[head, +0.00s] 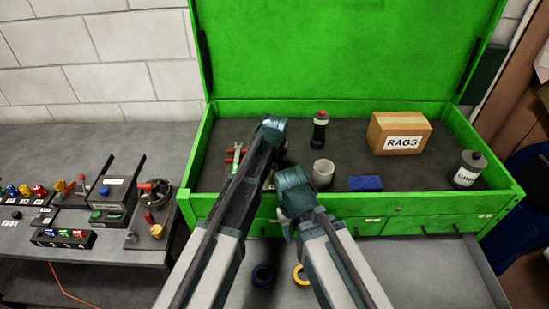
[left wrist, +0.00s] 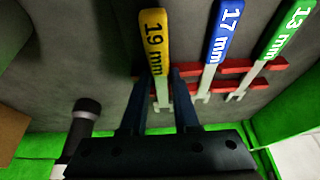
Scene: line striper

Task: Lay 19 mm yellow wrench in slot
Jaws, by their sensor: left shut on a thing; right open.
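The yellow 19 mm wrench (left wrist: 154,45) is between the two fingers of my left gripper (left wrist: 160,78), which is shut on it. Its lower end lies over the left end of the red slotted rack (left wrist: 236,68); I cannot tell whether it is seated or just above. A blue 17 mm wrench (left wrist: 222,40) and a green 13 mm wrench (left wrist: 275,45) lie across the rack to its right. The rack also shows in the head view (head: 237,153), beside my left arm, which hides the held wrench there. My right gripper (head: 288,228) is open and empty by the toolbox's front edge.
The green toolbox (head: 451,207) has its lid up.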

